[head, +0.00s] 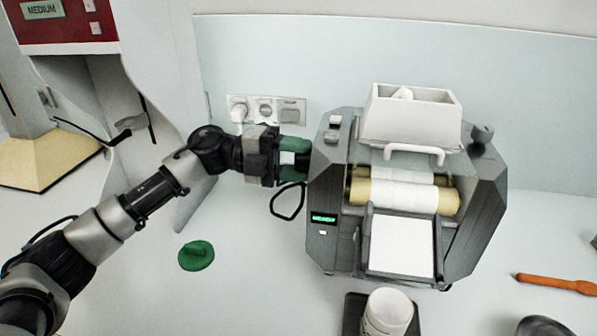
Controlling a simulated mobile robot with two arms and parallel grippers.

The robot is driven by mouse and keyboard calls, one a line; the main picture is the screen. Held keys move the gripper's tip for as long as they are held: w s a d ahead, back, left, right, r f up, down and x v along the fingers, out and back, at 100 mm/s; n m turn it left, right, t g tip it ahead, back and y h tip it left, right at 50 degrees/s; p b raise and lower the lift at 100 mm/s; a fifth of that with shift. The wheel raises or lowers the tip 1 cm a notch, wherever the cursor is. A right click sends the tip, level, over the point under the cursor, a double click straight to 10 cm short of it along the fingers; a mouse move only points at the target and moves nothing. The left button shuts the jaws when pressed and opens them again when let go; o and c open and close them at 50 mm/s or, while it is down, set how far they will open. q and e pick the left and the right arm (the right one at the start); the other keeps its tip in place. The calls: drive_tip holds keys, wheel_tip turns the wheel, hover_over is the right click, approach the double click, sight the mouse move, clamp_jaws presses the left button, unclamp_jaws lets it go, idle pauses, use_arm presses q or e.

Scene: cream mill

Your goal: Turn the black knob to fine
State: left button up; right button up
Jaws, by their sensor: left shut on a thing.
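The cream mill (328,195) is a dark grey machine with a white hopper on top and pale rollers in front. My left gripper (294,159) is at the mill's left side, its green fingers one above the other. It is shut on a dark part there, apparently the black knob (303,160), which the fingers mostly hide. Its pointer and any marks cannot be read. A small green-lit display (323,218) is on the mill's front left, its text too small to read. Another dark knob (482,134) stands at the mill's top right. My right gripper is not in view.
A white hopper (411,118) and a sloping white tray (402,245) are on the mill. A white jar (388,312) stands in front. A green knob-like piece (196,255) lies on the table at left. An orange-handled tool (556,284) lies at right. Wall sockets (266,110) are behind.

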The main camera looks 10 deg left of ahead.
use_arm(q)
drive_tip(key=m+b, duration=0.3)
drive_tip(key=shift+f+m, duration=0.3)
drive_tip(key=shift+r+m+b, duration=0.1)
drive_tip(key=shift+m+b, duration=1.15)
drive_tip(key=shift+m, duration=0.15)
drive_tip(key=o, duration=0.9)
drive_tip(key=shift+r, duration=0.1)
drive_tip(key=shift+a, duration=0.1)
drive_tip(key=a+b, duration=0.1)
drive_tip(key=a, duration=0.9)
drive_tip(key=shift+a, duration=0.3)
